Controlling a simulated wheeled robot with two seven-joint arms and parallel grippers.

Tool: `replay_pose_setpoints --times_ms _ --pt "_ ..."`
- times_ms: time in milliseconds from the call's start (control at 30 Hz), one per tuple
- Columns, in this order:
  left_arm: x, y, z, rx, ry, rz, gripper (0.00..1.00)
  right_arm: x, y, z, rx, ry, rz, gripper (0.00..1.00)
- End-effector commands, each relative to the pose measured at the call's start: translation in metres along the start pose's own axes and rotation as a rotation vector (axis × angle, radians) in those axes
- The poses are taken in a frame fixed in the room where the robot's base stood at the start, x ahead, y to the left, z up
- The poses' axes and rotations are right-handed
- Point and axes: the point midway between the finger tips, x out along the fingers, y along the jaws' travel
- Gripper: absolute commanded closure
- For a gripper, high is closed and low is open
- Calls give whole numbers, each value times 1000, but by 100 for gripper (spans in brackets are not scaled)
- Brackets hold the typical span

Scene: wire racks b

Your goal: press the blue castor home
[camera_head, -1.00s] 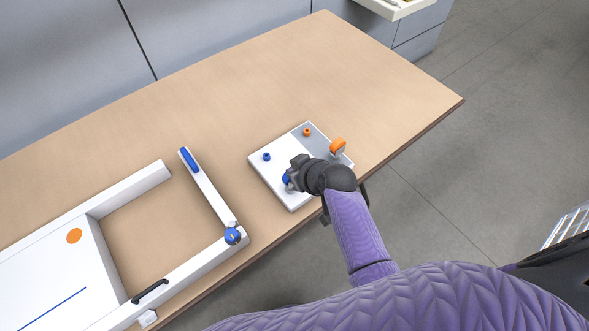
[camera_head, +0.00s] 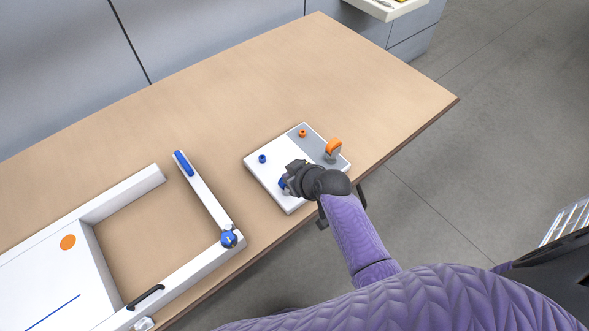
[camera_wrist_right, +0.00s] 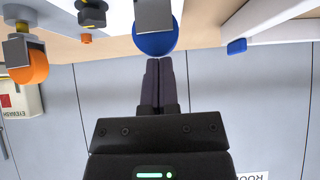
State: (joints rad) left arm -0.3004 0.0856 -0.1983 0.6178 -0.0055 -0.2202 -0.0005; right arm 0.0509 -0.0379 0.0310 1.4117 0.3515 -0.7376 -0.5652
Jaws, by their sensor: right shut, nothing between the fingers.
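The blue castor (camera_head: 283,184) stands at the near left edge of a white and grey board (camera_head: 261,176), partly hidden by my right gripper in the head view. In the right wrist view its blue wheel (camera_wrist_right: 155,42) and grey bracket (camera_wrist_right: 153,14) lie straight ahead of the fingers. My right gripper (camera_wrist_right: 152,62) is shut and empty. Its fingertips are at the blue wheel; I cannot tell whether they touch. In the head view my right gripper (camera_head: 289,181) is over the board's near side. My left gripper is not in view.
An orange castor (camera_head: 333,149) stands on the board's grey part. A small blue peg (camera_head: 262,159) and an orange peg (camera_head: 302,133) stand farther back. A white frame (camera_head: 184,274) with a blue-handled bar (camera_head: 206,195) lies to the left. The table's far right is clear.

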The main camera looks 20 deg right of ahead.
Motion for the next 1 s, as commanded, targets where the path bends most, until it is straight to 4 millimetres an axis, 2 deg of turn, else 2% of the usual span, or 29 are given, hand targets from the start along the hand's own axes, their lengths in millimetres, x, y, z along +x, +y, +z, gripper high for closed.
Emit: replay_pose_setpoints --times_ms 67,200,500,600,767,1000 --pt "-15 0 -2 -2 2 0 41 -9 -2 -7 0 -13 -4 100" --pt "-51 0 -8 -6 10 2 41 -32 -2 -40 0 -2 1 100" --pt "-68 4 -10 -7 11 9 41 -97 -2 -34 -1 2 2 100" --pt "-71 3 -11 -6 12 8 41 -112 -2 -34 0 4 3 100" --pt "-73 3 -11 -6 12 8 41 -123 -2 -34 1 5 3 100" --pt "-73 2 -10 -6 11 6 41 -123 -2 -33 1 5 3 100"
